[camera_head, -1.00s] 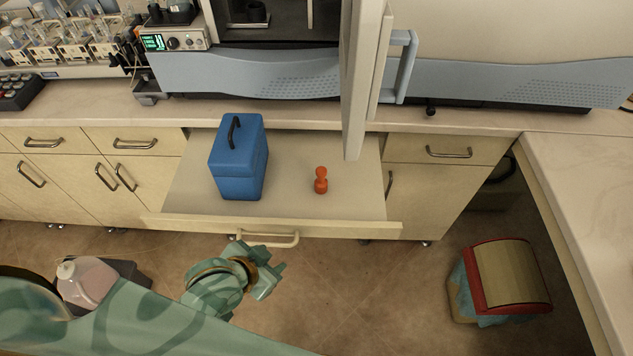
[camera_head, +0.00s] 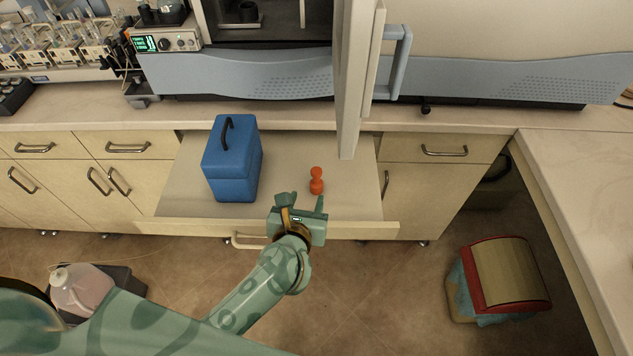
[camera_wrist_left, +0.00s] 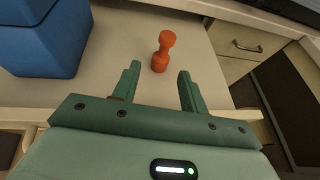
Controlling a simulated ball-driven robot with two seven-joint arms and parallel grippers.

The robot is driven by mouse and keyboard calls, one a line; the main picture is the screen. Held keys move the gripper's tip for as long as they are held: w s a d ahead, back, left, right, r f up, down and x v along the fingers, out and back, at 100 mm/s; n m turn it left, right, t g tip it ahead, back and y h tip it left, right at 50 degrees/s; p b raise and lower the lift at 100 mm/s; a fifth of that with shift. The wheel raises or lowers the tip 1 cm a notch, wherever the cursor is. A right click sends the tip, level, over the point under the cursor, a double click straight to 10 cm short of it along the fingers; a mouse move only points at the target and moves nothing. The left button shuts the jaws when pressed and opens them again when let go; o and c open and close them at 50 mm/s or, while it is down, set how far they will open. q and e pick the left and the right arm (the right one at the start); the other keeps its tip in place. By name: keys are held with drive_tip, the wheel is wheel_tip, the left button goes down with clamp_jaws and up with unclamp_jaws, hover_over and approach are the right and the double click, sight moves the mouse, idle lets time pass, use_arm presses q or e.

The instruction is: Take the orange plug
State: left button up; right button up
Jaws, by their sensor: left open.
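The orange plug (camera_head: 316,181) stands upright in the open drawer (camera_head: 350,205), right of the blue box. It also shows in the left wrist view (camera_wrist_left: 162,52), ahead of and roughly between my fingertips. My left gripper (camera_head: 303,200) is open and empty at the drawer's front edge, just short of the plug and apart from it. In the left wrist view its two green fingers (camera_wrist_left: 158,85) are spread and point toward the plug. My right gripper does not show in either view.
A blue box (camera_head: 231,160) with a black handle stands in the drawer left of the plug. An open white instrument door (camera_head: 352,80) hangs over the drawer's back right. A red-rimmed bin (camera_head: 497,277) stands on the floor at right. The drawer floor around the plug is clear.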

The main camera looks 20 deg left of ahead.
sight(316, 180)
use_arm(q)
drive_tip(key=b+x, duration=0.1)
drive_tip(key=x, duration=0.7)
drive_tip(key=b+x, duration=0.1)
drive_tip(key=x, duration=0.3)
drive_tip(key=shift+w+d+r+b, duration=0.1)
drive_tip(key=shift+w+d+b, duration=0.2)
drive_tip(key=shift+w+b, duration=0.1)
drive_tip(key=shift+s+r, duration=0.1)
clamp_jaws()
